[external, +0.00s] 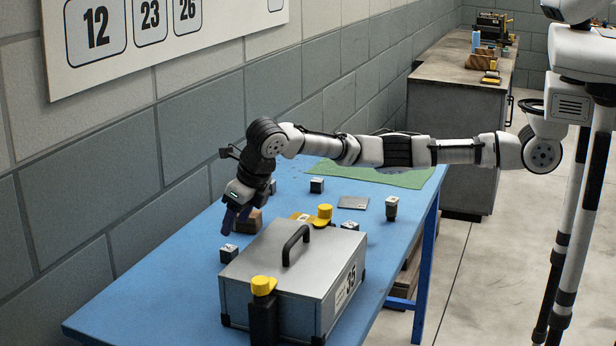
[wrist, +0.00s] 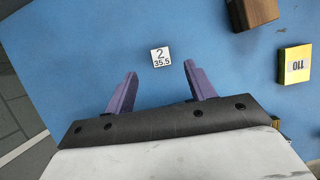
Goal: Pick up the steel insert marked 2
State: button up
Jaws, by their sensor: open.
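The steel insert marked 2 (wrist: 160,57) lies on the blue table, its white label reading "2" and "35.5" in the wrist view. It sits just beyond the fingertips, between their lines. My gripper (wrist: 159,77) has two purple fingers spread apart with nothing between them. In the external view my gripper (external: 236,219) hangs over the table's left part, above a small block with a white top (external: 228,253). I cannot read that block's label there, but its place fits the insert marked 2.
A grey case (external: 255,262) with a black handle and "35" on its side stands at the front of the blue table (external: 150,310). A wooden block (wrist: 256,12) and a yellow-edged block marked 110 (wrist: 295,63) lie to the right. Several small blocks stand farther back.

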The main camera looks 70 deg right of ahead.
aim_at(229, 248)
jog(key=x, duration=0.2)
jog(key=p+x, duration=0.1)
jog(key=x, duration=0.4)
jog(key=shift+s+f+p, duration=0.3)
jog(key=shift+f, duration=0.05)
jog(key=shift+c, duration=0.3)
grip_shut()
